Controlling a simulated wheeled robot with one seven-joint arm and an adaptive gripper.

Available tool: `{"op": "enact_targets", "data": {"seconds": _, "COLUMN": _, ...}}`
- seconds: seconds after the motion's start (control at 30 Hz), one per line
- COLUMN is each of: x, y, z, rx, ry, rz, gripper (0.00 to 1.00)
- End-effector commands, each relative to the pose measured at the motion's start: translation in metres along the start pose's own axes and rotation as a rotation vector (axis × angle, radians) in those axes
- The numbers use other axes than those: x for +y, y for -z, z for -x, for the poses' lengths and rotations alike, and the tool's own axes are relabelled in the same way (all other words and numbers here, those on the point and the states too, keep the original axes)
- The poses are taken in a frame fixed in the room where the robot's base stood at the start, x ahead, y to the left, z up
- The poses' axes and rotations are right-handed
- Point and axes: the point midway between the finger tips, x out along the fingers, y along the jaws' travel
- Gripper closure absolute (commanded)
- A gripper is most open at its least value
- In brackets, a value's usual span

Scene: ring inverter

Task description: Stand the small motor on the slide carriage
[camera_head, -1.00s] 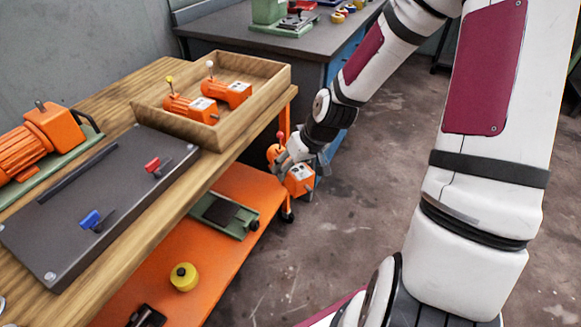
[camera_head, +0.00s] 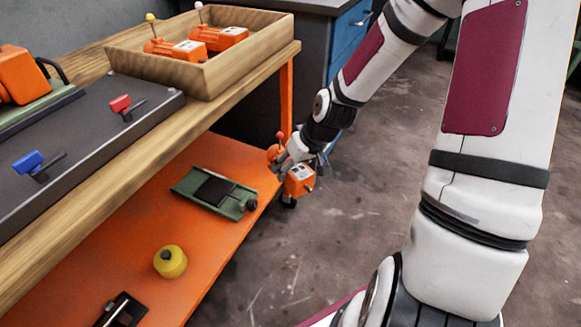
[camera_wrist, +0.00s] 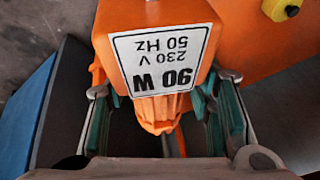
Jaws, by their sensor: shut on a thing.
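My gripper (camera_head: 294,158) is shut on a small orange motor (camera_head: 300,180) with a red-tipped knob. It holds the motor in the air just off the right end of the orange lower shelf. In the wrist view the motor (camera_wrist: 160,60) sits between the finger pads, with a white label reading 90 W, 230 V, 50 Hz. The slide (camera_head: 190,183) is a green base on the lower shelf, left of the gripper. Its dark flat carriage (camera_head: 214,190) lies on it, with a black knob at the right end. The carriage looks empty.
A yellow round object (camera_head: 170,262) and a black item (camera_head: 121,312) lie on the orange shelf (camera_head: 215,245). Above, the wooden bench top (camera_head: 120,150) overhangs the shelf. It carries a wooden tray (camera_head: 245,65) with two more orange motors and a dark plate (camera_head: 75,140) with red and blue clamps.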

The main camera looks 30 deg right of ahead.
Motion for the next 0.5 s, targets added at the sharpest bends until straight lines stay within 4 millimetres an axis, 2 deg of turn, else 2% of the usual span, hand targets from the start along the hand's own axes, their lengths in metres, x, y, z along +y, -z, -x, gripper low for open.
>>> {"op": "enact_targets", "data": {"seconds": 0.03, "x": 0.003, "y": -0.004, "z": -0.011, "rx": 0.004, "ry": -0.001, "rz": 0.001, "gripper": 1.00}}
{"op": "enact_targets", "data": {"seconds": 0.23, "x": 0.008, "y": -0.015, "z": -0.035, "rx": 0.004, "ry": -0.001, "rz": 0.001, "gripper": 1.00}}
{"op": "enact_targets", "data": {"seconds": 0.5, "x": 0.006, "y": -0.012, "z": -0.029, "rx": 0.002, "ry": 0.001, "rz": 0.003, "gripper": 1.00}}
